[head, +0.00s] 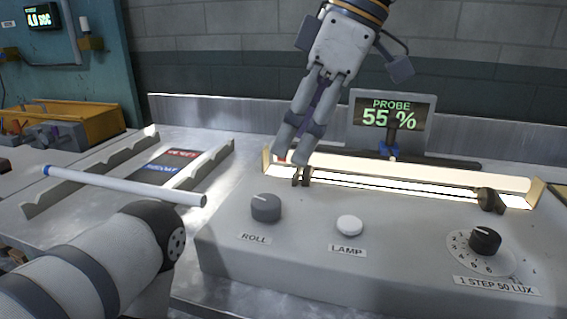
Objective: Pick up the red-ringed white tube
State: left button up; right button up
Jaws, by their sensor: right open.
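A long pale tube (420,172) lies along the lit trough of the grey bench unit, glowing in the lamplight. A small reddish patch shows at its left end, partly hidden by my right gripper, so I cannot tell for sure that it is a ring. My right gripper (290,156) reaches down from the top, fingers open, at that left end. I cannot tell whether it touches the tube. A second white tube (125,186) with a blue ring at its left end lies across the notched rack at left. My left gripper is not in view; my left arm is at the lower left.
The notched rack rails (60,196) flank a red and blue label card (165,165). The grey unit (300,255) carries a roll knob (266,208), lamp button (350,225) and step dial (485,239). A probe display (392,113) reading 55 % stands behind the trough.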

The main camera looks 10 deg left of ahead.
aim_at(496, 182)
jog(key=k, duration=1)
